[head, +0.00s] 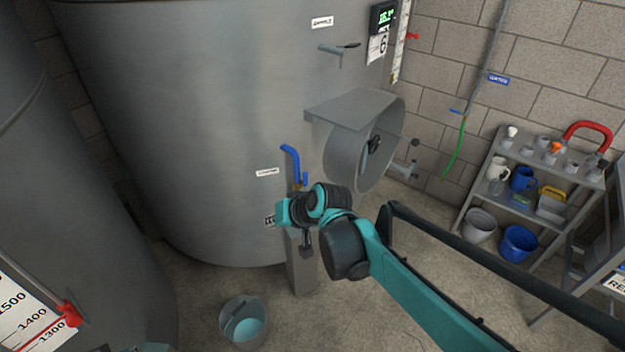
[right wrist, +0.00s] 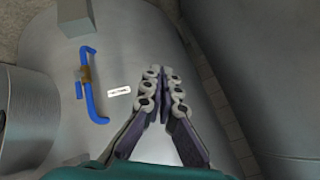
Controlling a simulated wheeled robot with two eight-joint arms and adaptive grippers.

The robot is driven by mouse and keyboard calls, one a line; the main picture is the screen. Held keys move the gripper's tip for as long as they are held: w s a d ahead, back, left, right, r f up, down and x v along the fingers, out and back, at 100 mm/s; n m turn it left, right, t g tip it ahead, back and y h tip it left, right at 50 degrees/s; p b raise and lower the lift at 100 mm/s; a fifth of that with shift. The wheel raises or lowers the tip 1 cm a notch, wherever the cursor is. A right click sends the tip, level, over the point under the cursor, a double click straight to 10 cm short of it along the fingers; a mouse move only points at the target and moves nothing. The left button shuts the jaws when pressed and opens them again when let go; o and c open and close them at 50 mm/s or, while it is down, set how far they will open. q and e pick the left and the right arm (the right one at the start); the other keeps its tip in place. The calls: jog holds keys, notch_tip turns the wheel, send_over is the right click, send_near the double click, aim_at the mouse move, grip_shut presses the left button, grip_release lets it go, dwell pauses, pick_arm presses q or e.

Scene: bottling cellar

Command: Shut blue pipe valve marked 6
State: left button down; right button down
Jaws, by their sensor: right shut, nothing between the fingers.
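The blue pipe (head: 292,160) bends out of the big steel tank (head: 215,110), which carries a card marked 6 (head: 377,48). A small blue handle (head: 305,179) stands beside the pipe, roughly in line with it. In the right wrist view the blue pipe (right wrist: 93,100), its brass valve body (right wrist: 84,75) and the blue handle (right wrist: 79,90) show left of my fingers. My right gripper (head: 270,221) is shut and empty, below and left of the valve in the head view, apart from it. It also shows in the right wrist view (right wrist: 165,85). My left gripper is not visible.
A round grey hatch (head: 355,160) with a shelf-like top juts from the tank right of the pipe. A bucket (head: 245,318) stands on the floor below. A shelf rack (head: 540,180) with jugs and buckets stands at right. Another tank (head: 60,170) is at left.

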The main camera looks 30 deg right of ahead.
jog(key=w+d+f+m+t+y+b, duration=0.1)
jog(key=w+d+f+m+t, duration=0.15)
jog(key=w+d, duration=0.5)
jog(key=w+d+f+m+t+y, duration=0.1)
jog(key=w+d+f+m+t, duration=0.15)
jog(key=w+d, duration=0.55)
jog(key=w+d+f+m+t, duration=0.1)
jog(key=d+f+m+t, duration=0.1)
jog(key=d+f, duration=0.3)
jog(key=d+f+m+t+b, duration=0.1)
jog(key=d+f+m, duration=0.3)
jog(key=d, duration=0.7)
notch_tip(320, 180, down, 2)
jog(key=shift+w+d+f+t, duration=0.15)
jog(key=shift+w+t, duration=0.25)
jog(key=shift+t, duration=0.4)
jog(key=w+a+b, duration=0.4)
jog(key=w+a, duration=0.2)
jog(key=w, duration=0.1)
jog(key=shift+w, duration=0.25)
